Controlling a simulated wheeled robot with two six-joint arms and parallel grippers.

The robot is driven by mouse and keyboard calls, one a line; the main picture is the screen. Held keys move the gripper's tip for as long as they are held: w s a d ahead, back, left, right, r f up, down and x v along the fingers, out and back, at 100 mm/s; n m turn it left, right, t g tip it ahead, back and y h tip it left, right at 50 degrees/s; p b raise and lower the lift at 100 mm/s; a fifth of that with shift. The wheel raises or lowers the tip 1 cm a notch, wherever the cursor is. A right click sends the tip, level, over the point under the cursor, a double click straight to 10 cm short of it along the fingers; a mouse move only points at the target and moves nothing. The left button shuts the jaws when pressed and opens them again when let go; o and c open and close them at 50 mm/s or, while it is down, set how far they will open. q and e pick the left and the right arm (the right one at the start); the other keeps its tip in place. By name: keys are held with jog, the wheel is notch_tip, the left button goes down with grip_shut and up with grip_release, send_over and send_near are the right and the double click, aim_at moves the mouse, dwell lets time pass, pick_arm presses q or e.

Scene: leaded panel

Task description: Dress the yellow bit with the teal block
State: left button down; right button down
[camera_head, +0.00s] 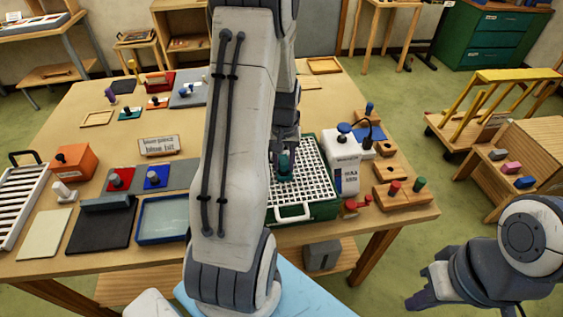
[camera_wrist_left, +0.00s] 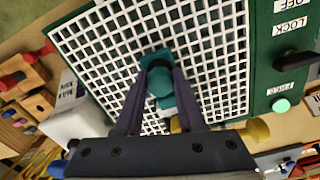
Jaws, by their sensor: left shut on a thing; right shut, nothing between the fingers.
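My left gripper (camera_head: 285,140) is shut on the teal block (camera_wrist_left: 160,58), which has a rounded knob between the fingers. In the left wrist view the gripper (camera_wrist_left: 160,82) holds the block at or just above the white grid (camera_wrist_left: 215,45) of a green machine. The grid (camera_head: 311,171) and block (camera_head: 284,166) also show in the head view. Yellow pieces (camera_wrist_left: 255,130) show partly behind my gripper's body in the left wrist view; I cannot tell whether one is the yellow bit. My right gripper (camera_head: 424,296) is shut and empty, off the table at lower right.
A white bottle-like unit (camera_head: 344,160) stands right of the machine, near wooden blocks with coloured knobs (camera_head: 393,187). Left are a blue tray (camera_head: 163,220), a dark mat (camera_head: 98,232) and red and blue plates (camera_head: 120,180). Switch labels and a green button (camera_wrist_left: 280,105) sit beside the grid.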

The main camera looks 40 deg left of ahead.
pick_arm(q)
jog(key=shift+w+d, duration=0.25)
jog(key=shift+w, duration=0.2)
jog(key=shift+w+d, duration=0.15)
jog(key=shift+w, duration=0.05)
dwell(0.5)
jog(key=shift+s, duration=0.1)
jog(key=shift+s+a, duration=0.3)
jog(key=shift+a, duration=0.05)
jog(key=shift+s+d, duration=0.1)
